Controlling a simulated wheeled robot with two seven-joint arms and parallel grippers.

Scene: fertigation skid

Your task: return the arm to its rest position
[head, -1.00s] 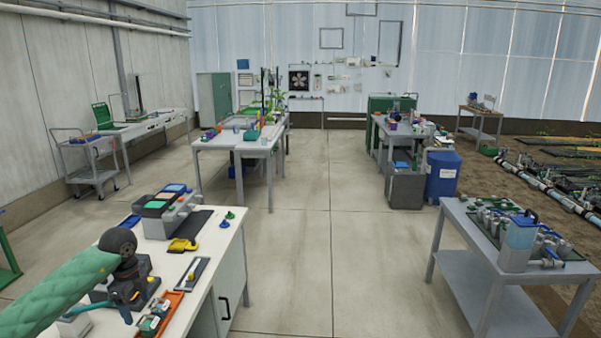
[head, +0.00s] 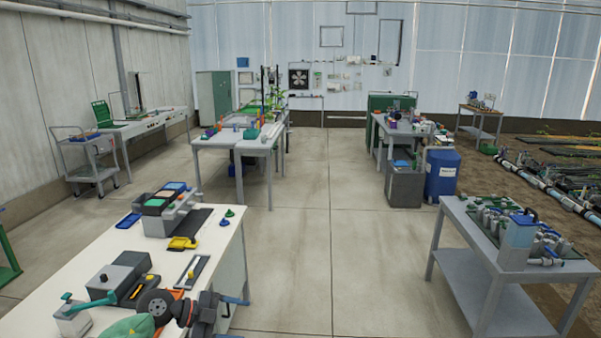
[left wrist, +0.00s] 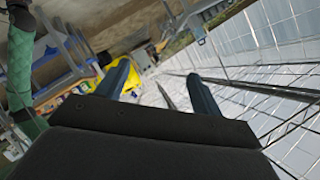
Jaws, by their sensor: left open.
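My left arm, in a green quilted sleeve (head: 128,327), comes in low at the bottom of the head view. My left gripper (head: 236,318) is at the front right edge of the white-topped bench (head: 60,290), pointing right. In the left wrist view its two blue-grey fingers (left wrist: 160,86) stand apart with nothing between them. My right arm and gripper are not in view.
On the bench are a dark grey box device (head: 118,278), a yellow item (head: 183,243), a tray with a tool (head: 192,271) and a grey unit with coloured tops (head: 172,213). A grey table (head: 470,262) with pipework stands right. Open floor lies between.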

